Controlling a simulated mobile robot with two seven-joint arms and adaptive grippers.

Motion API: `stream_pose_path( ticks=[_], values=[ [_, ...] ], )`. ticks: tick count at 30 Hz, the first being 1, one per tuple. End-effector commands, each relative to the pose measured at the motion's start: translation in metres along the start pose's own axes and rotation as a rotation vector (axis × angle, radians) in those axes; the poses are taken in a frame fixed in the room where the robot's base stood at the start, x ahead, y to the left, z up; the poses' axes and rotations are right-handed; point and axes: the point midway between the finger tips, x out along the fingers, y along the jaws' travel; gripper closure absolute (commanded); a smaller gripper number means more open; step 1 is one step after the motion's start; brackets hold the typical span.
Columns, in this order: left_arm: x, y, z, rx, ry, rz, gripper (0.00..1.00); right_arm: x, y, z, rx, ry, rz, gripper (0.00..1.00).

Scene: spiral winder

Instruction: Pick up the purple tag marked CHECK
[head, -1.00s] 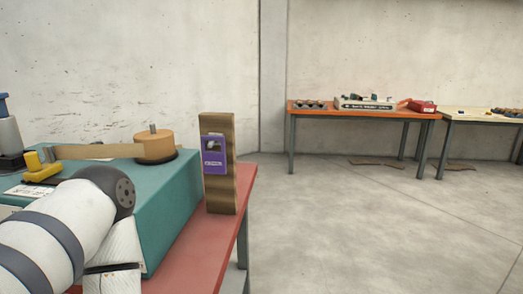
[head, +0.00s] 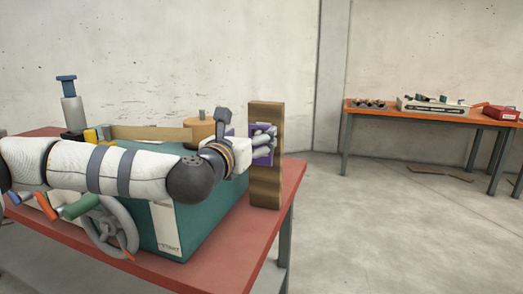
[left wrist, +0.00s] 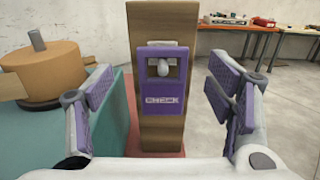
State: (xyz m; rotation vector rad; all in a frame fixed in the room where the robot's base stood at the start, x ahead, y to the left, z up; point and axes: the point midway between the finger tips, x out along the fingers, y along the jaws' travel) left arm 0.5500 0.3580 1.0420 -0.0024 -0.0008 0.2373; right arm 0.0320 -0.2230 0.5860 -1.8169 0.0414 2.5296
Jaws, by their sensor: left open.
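The purple tag (left wrist: 162,90) marked CHECK hangs on the front of an upright wooden post (left wrist: 160,21), at a small light-coloured peg or hook. In the head view the tag (head: 262,157) is mostly covered by my left gripper (head: 264,144). The post (head: 266,112) stands at the right end of the red table (head: 289,187). In the left wrist view my left gripper (left wrist: 162,106) is open, its purple-padded fingers spread on either side of the tag. I cannot see it touching the tag. My right gripper is not in view.
The teal winder body (head: 198,232) with a tan roll (head: 199,128) stands left of the post. A grey handwheel (head: 106,228) is on its front. An orange-topped table (head: 379,110) with several items stands farther back. The floor to the right is mostly clear.

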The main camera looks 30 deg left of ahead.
Motion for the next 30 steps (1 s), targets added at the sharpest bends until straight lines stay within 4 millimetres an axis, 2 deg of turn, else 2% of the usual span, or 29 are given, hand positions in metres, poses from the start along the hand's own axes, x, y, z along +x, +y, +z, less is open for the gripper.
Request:
stream_pose_path(
  ticks=[7, 15, 22, 30],
  values=[
    [0.044, -0.003, -0.003, 0.003, 0.001, 0.0, 0.26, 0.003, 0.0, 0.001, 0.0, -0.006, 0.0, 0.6],
    [0.051, -0.004, -0.002, 0.002, 0.001, -0.002, 0.26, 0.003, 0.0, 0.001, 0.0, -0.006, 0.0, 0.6],
    [0.05, -0.003, -0.002, 0.002, 0.001, -0.002, 0.77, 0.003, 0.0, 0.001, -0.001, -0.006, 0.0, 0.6],
    [0.05, -0.003, -0.002, 0.002, 0.0, -0.002, 0.77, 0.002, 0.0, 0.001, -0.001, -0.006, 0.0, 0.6]
  ],
)
